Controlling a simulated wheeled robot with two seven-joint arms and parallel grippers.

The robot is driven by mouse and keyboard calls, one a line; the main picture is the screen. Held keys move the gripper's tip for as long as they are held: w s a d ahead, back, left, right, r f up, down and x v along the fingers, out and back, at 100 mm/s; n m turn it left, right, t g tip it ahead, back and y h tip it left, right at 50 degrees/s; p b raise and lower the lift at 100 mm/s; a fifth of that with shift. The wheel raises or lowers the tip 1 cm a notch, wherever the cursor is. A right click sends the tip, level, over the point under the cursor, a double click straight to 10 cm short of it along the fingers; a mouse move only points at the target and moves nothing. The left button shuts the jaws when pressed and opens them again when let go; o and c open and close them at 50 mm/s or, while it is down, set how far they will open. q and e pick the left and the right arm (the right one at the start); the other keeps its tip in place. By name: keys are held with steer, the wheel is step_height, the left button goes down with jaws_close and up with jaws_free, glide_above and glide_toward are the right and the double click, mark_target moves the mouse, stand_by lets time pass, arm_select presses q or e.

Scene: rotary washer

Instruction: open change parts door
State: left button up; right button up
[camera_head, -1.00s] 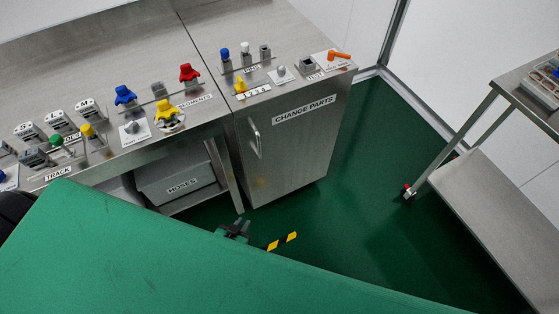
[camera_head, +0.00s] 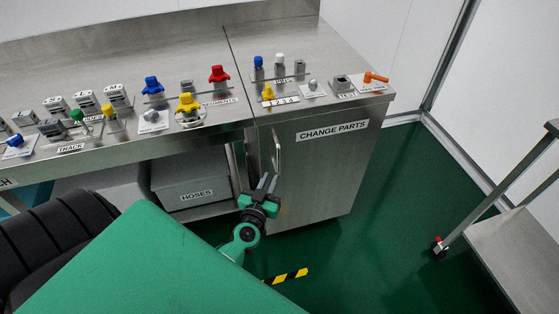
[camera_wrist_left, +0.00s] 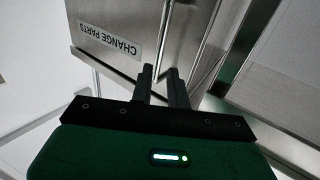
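The change parts door (camera_head: 325,170) is the metal front of the cabinet at the right end of the counter, under the CHANGE PARTS label (camera_head: 332,131). It looks shut. Its upright bar handle (camera_head: 277,152) is near its left edge. My left gripper (camera_head: 267,182) is just below the handle, fingers pointing up toward it. In the left wrist view, the fingers (camera_wrist_left: 161,75) are apart, and the handle (camera_wrist_left: 165,35) lines up with the gap between them; I cannot tell if they touch it. My right gripper is not in view.
The counter top holds several coloured knobs and parts, including a red knob (camera_head: 219,75) and an orange handle (camera_head: 376,78). A grey HOSES bin (camera_head: 192,182) sits left of the cabinet. Green floor (camera_head: 385,220) is clear to the right, before a metal cart (camera_head: 515,250).

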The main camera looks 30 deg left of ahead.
mark_target(278, 162)
arm_select(q)
steer(key=x, duration=0.9)
steer(key=shift+w, duration=0.1)
jaws_close()
